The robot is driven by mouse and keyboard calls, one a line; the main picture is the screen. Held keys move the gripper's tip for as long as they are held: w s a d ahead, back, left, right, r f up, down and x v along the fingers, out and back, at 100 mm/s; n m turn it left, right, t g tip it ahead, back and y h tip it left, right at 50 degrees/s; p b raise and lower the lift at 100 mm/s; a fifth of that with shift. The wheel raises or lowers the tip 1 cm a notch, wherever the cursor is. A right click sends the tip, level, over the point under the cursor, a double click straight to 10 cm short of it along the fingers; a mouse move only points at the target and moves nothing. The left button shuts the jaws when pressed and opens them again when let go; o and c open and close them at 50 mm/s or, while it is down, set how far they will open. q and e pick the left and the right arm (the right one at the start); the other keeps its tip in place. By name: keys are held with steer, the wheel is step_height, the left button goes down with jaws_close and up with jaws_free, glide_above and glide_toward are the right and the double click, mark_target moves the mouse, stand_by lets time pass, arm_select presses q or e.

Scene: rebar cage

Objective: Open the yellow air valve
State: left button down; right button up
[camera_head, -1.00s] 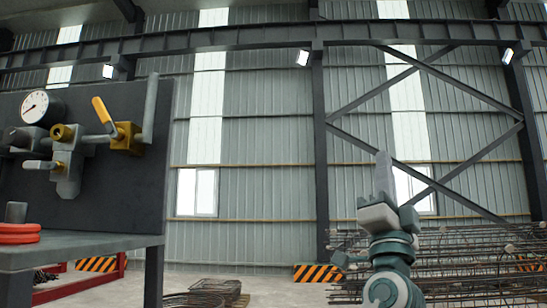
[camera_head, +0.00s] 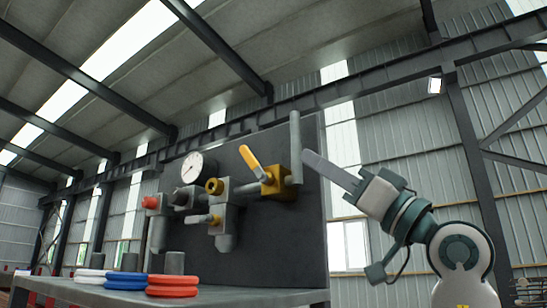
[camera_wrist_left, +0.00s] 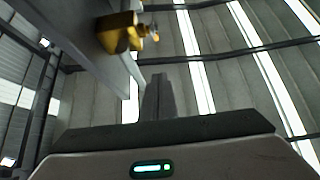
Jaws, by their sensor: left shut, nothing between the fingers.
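The yellow air valve (camera_head: 277,181) sits on a pipe on a dark upright panel in the head view. Its yellow lever (camera_head: 251,160) slants up and to the left from the valve body. The valve also shows in the left wrist view (camera_wrist_left: 119,33), near the top left, partly blurred. My left gripper (camera_head: 309,157) is shut and empty, to the right of the valve, with its fingers pointing left toward it. Its fingers do not appear to touch the lever. In the left wrist view the shut fingers (camera_wrist_left: 158,82) lie below and right of the valve. My right gripper is not in view.
The dark panel (camera_head: 290,250) stands on a grey table (camera_head: 245,296). A grey vertical pipe (camera_head: 296,145) rises just right of the valve. A pressure gauge (camera_head: 192,168) and other fittings are to its left. Red hose coils (camera_head: 172,285) lie on the table.

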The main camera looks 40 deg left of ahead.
mark_target(254, 164)
arm_select(q)
steer(key=shift+w+a, duration=0.1)
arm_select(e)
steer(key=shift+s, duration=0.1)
arm_select(q)
steer(key=a+r+p, duration=0.1)
steer(key=a+p, duration=0.1)
steer(key=a, duration=0.1)
steer(key=a+r+p, duration=0.2)
steer(key=a, duration=0.2)
steer(key=s+a+r+p, duration=0.1)
steer(key=a+p, duration=0.1)
steer(key=a, duration=0.1)
steer(key=shift+a+r+p, duration=0.2)
steer(key=shift+p, duration=0.15)
steer(key=shift+s+a+f, duration=0.1)
steer(key=shift+s+f, duration=0.05)
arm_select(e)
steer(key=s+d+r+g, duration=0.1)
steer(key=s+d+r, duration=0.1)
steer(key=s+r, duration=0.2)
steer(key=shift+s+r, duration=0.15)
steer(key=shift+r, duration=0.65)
arm_select(q)
steer(key=shift+a, duration=0.15)
